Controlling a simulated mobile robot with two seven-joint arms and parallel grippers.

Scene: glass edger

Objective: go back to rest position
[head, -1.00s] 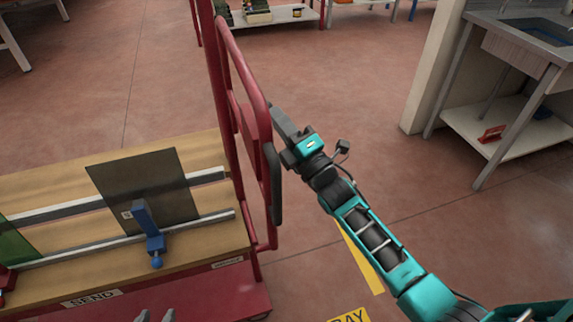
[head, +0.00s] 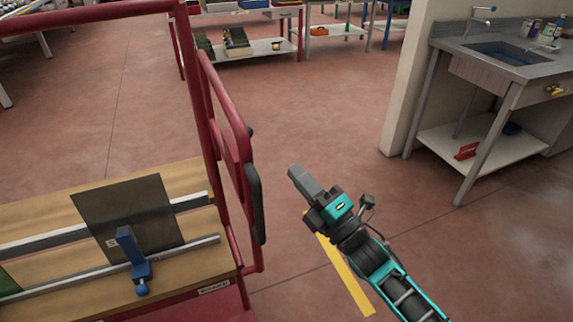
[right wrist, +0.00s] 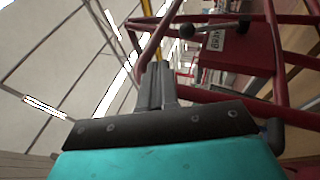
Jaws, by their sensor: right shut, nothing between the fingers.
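My right gripper (head: 303,182) is over the open floor, to the right of the red cart's (head: 212,120) side rail and apart from it. Its fingers are closed together with nothing between them. In the right wrist view the shut fingers (right wrist: 156,88) point up the picture, with the red frame (right wrist: 275,50) beyond them and to the right. My left gripper is not in view.
The cart's wooden bed (head: 190,262) carries a dark glass pane (head: 130,215) and a blue clamp (head: 132,258). A sink bench (head: 490,65) stands at the right. Shelves (head: 255,48) stand at the back. The floor between is clear.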

